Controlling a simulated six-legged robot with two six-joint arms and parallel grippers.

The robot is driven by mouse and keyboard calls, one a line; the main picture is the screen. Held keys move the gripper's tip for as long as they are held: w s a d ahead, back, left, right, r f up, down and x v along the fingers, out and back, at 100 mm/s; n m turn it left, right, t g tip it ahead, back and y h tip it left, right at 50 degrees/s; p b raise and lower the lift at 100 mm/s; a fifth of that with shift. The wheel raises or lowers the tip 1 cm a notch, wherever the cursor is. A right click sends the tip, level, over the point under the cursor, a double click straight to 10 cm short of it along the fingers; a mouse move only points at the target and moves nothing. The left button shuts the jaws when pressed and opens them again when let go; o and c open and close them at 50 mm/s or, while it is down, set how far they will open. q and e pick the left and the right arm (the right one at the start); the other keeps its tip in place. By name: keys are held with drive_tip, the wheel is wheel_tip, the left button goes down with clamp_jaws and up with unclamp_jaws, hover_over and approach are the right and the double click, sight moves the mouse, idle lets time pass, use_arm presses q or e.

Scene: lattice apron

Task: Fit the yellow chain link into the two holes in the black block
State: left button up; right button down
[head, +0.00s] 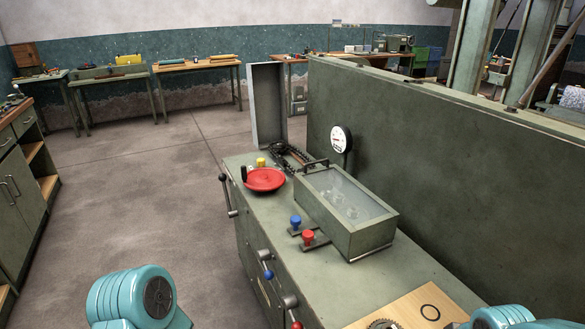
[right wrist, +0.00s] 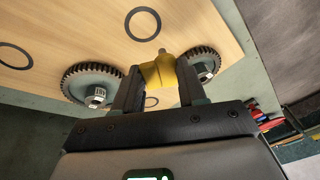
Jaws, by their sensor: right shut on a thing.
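My right gripper (right wrist: 158,78) is shut on a yellow piece, which I take to be the yellow chain link (right wrist: 160,71). A small grey pin end shows at the piece's far edge. The gripper is over a wooden board, beside two dark gears, and how far above it I cannot tell. The head view shows neither gripper. I cannot make out a black block with two holes in either view. A dark chain (head: 288,155) lies on the bench behind the red handwheel.
The wooden board (head: 405,303) bears black rings and toothed gears (right wrist: 93,83), (right wrist: 205,64). On the green bench (head: 325,285) stand a glass-lidded box (head: 372,237), a red handwheel (head: 265,179), and blue (head: 295,221) and red (head: 308,237) knobs. A tall green panel (head: 450,170) bounds the right.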

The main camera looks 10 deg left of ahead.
drive_tip(key=v, duration=0.4)
drive_tip(key=shift+w+a+r, duration=0.3)
drive_tip(key=shift+w+r, duration=0.05)
drive_tip(key=shift+r, duration=0.15)
drive_tip(key=shift+w+f, duration=0.1)
